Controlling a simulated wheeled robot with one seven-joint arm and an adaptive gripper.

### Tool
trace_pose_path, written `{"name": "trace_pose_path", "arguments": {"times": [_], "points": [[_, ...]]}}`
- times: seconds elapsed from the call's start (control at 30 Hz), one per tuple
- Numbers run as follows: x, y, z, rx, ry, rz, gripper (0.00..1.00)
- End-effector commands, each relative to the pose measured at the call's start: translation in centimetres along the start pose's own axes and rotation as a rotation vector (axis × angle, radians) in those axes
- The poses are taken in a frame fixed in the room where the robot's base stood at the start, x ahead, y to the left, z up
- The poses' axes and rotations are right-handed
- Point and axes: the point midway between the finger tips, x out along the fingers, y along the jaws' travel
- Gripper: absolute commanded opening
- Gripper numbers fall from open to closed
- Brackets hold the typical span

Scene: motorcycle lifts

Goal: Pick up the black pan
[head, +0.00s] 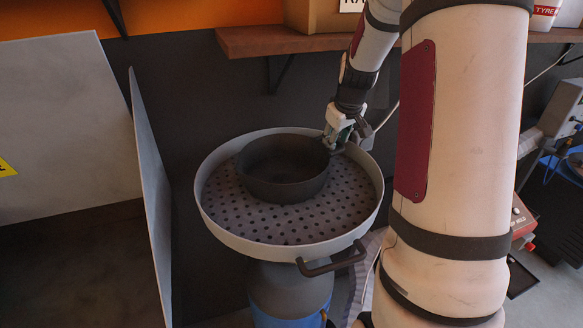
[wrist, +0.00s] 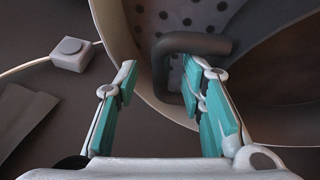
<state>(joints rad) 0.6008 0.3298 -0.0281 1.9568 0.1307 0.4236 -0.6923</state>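The black pan (head: 283,172) sits upright in a round, perforated grey tray (head: 222,232). In the wrist view the pan's side (wrist: 288,62) is at the right, with its bent dark handle (wrist: 195,44) reaching left. My gripper (head: 345,135) is at the tray's back right rim, beside the pan's handle side. In the wrist view my gripper (wrist: 158,68) is open with its teal pads apart. The bent end of the handle shows between the fingertips, closer to the right finger. I cannot tell whether they touch.
The tray stands on a drum-like base (head: 290,290) and has its own dark handle (head: 332,262) at the front. A wooden shelf (head: 300,40) hangs above at the back. A grey panel (head: 150,190) stands left. A small white box (wrist: 72,53) with a cable lies beside the tray.

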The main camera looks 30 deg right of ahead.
Motion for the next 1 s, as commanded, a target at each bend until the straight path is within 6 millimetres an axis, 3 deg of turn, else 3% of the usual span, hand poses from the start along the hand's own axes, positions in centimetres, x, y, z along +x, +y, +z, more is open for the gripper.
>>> {"name": "trace_pose_path", "arguments": {"times": [0.17, 0.4, 0.57, 0.6, 1.0], "points": [[1.6, 0.0, 0.0, 0.0, 0.0, 0.0, 0.36], [1.7, 0.0, 0.0, -0.001, 0.001, 0.0, 0.36], [1.7, 0.0, 0.0, -0.001, 0.001, 0.0, 0.02], [1.7, 0.0, 0.0, -0.001, 0.001, 0.0, 0.0], [1.6, 0.0, -0.1, 0.0, 0.002, 0.001, 0.0]]}}
